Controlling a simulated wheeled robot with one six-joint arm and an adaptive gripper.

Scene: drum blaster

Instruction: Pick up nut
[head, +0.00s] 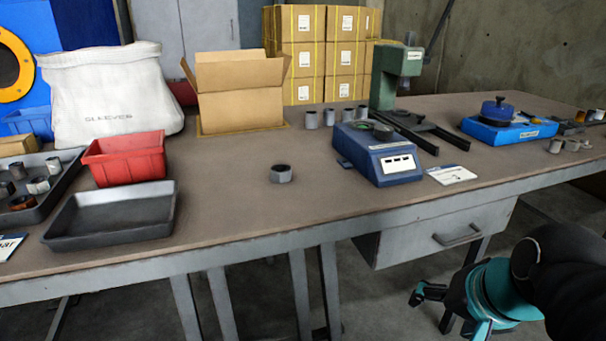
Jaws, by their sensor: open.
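A short grey nut (281,174) with a dark opening on top stands alone on the brown workbench (235,205), near the middle of its front half. My gripper (449,312), teal and black, is at the lower right, in front of the bench and below its top. It is open, with nothing seen between its fingers. It is well apart from the nut, to the right of it and nearer to me. The nut is fully in view.
A blue scale (385,158) and a green press (400,75) stand right of the nut. A black tray (112,218), red bin (124,157) and cardboard box (240,105) are left and behind. The bench around the nut is clear. A drawer (440,232) hangs below near my gripper.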

